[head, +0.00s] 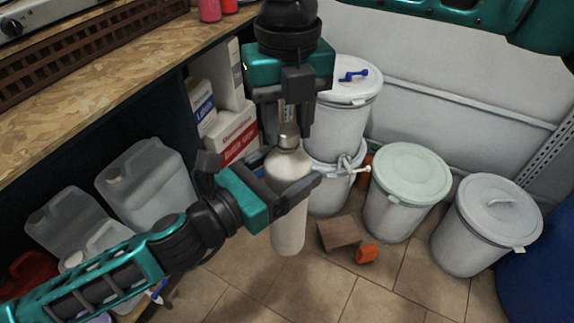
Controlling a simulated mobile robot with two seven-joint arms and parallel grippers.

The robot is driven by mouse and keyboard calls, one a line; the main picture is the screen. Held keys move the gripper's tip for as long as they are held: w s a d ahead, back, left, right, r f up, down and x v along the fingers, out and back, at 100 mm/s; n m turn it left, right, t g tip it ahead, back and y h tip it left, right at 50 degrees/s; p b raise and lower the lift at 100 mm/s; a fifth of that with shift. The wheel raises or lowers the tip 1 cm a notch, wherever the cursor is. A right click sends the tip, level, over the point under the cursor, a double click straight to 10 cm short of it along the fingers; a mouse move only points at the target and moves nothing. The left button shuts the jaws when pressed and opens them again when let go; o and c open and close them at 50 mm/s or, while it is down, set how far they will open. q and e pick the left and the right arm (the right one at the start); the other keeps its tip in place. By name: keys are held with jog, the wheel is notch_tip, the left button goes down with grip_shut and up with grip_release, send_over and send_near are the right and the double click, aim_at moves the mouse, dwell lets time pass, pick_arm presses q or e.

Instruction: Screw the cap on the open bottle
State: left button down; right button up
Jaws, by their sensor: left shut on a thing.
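A pale bottle (288,187) stands upright in the air in the head view, its base above the tiled floor. My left gripper (290,188) is shut around the bottle's upper body. A grey metallic cap (288,137) shows at the top of the bottle's neck; whether it is seated on the thread I cannot tell. My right gripper (281,124) comes down from above, its fingers spread on either side just above the cap. Its fingers partly hide what is between them.
White lidded drums (340,125) and a green-lidded drum (408,175) stand behind and right, with a grey-lidded drum (488,225) farther right. Clear jugs (148,185) and boxes (232,135) sit left under a wooden counter (130,60). A brown block (339,233) lies on the floor.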

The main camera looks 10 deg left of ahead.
grip_shut()
jog(key=m, duration=0.8)
jog(key=shift+m, duration=0.3)
jog(key=m, duration=0.3)
jog(key=shift+f+m, duration=0.1)
jog(key=shift+m, duration=0.2)
jog(key=m, duration=0.3)
jog(key=shift+m, duration=0.4)
jog(key=m, duration=0.5)
jog(key=shift+m, duration=0.3)
jog(key=m, duration=1.6)
jog(key=shift+m, duration=0.3)
jog(key=m, duration=0.5)
jog(key=shift+m, duration=0.4)
jog(key=o, duration=0.6)
grip_release()
